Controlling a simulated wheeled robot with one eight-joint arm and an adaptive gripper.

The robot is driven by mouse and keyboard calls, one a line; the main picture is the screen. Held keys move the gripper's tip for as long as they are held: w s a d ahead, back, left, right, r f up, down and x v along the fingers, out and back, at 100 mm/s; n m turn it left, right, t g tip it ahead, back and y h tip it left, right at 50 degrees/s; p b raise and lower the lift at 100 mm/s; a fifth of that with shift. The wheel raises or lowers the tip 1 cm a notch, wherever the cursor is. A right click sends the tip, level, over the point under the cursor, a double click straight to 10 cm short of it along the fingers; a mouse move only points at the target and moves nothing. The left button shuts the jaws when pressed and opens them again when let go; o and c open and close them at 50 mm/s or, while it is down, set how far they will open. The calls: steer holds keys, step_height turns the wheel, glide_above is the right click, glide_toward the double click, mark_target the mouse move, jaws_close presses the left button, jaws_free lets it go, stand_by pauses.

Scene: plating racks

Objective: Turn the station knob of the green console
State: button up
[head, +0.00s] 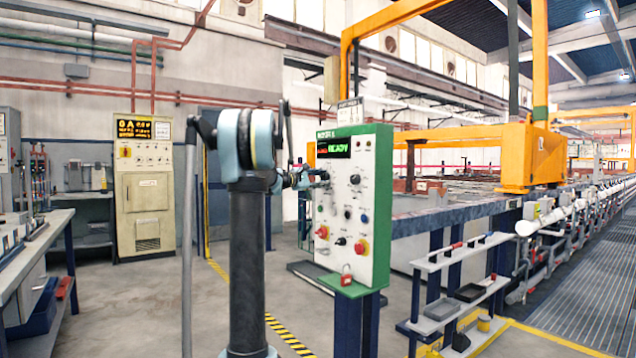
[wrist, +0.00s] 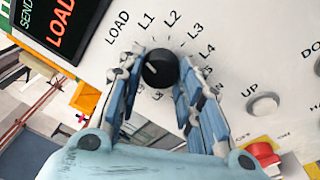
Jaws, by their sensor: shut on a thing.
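The green console (head: 381,205) has a white panel in a green frame and stands right of my arm in the head view. Its black round station knob (wrist: 160,68) is in the middle of the wrist view, ringed by the labels LOAD, L1, L2, L3, L4 and more. My gripper (wrist: 158,84) has its blue-grey fingers on both sides of the knob and is shut on it. In the head view my gripper (head: 318,178) meets the panel's upper left part. A small light mark shows on the knob, but its exact setting is hard to read. Fingers hide some lower labels.
A red and green lit display (head: 334,148) sits above the knob. The UP button (wrist: 263,106) and a red button (wrist: 262,152) lie to the right in the wrist view. A red padlock (head: 346,275) hangs below. A beige cabinet (head: 143,190) stands at the back left.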

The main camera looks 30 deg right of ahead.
steer(key=shift+s+f+m+h, duration=0.1)
steer(key=shift+m+h, duration=0.2)
steer(key=shift+m, duration=1.9)
steer(key=o, duration=1.1)
steer(key=a, duration=0.4)
steer(key=s+a, duration=0.1)
steer(key=a, duration=0.7)
steer(key=shift+s+f, duration=0.4)
